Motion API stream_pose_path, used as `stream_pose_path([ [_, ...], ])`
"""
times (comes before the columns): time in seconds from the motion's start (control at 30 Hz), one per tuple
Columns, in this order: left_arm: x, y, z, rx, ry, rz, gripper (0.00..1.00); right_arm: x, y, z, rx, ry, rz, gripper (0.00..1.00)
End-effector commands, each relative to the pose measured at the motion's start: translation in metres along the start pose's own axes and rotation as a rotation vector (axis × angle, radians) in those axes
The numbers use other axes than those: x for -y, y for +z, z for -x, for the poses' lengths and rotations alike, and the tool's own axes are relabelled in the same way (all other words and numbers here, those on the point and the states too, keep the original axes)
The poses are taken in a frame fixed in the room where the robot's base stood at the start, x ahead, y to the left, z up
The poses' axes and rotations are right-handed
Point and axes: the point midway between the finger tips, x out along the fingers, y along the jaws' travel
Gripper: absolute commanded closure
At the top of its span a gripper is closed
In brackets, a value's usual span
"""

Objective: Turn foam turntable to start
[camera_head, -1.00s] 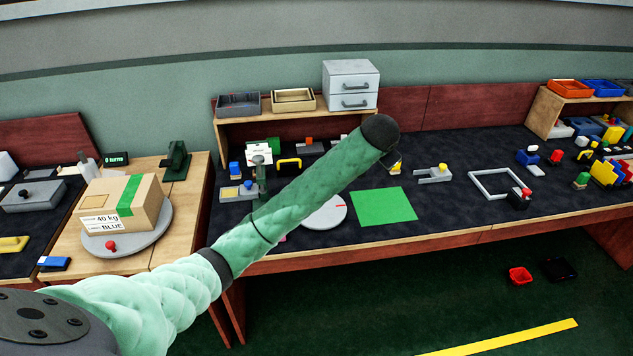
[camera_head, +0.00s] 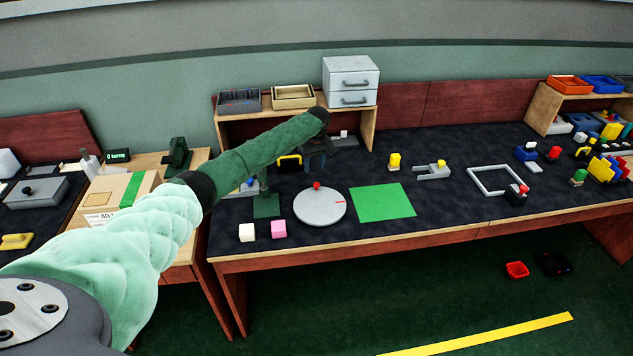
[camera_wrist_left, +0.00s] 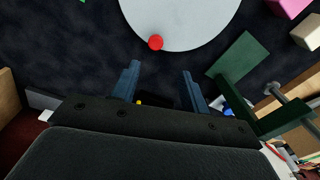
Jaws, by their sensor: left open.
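The turntable is a light grey round disc (camera_head: 320,210) on the dark bench mat, left of a green square. A red knob (camera_head: 317,186) stands at its far rim, and a small red mark is at its right. In the left wrist view the disc (camera_wrist_left: 185,18) is at the top, with the red knob (camera_wrist_left: 155,42) at its near edge. My left gripper (camera_wrist_left: 160,88) is open and empty, its two blue-grey fingers a little short of the knob in that view. In the head view my arm partly covers this gripper (camera_head: 318,158). My right gripper is not in view.
A dark green stand (camera_head: 266,205) is close left of the disc. White (camera_head: 246,232) and pink (camera_head: 279,229) blocks lie in front of it. A green square (camera_head: 383,203) lies to the right. A wooden shelf with grey drawers (camera_head: 350,82) stands behind.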

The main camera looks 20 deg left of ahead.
Motion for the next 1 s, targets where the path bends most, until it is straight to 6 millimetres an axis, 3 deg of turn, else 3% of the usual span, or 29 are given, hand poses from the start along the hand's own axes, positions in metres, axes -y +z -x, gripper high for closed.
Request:
stream_pose_path([
  [0.3, -0.006, 0.006, -0.004, 0.058, 0.032, 0.388, 0.55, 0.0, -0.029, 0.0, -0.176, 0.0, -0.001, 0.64],
  [0.47, -0.006, 0.006, -0.004, 0.059, 0.031, 0.479, 0.55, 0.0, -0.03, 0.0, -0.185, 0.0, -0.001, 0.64],
  [0.67, -0.007, 0.007, -0.017, 0.06, 0.028, 0.492, 0.55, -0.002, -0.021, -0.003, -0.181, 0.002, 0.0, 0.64],
  [1.0, -0.009, 0.009, -0.064, 0.059, 0.028, 0.49, 0.55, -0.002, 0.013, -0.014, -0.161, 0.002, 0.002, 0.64],
])
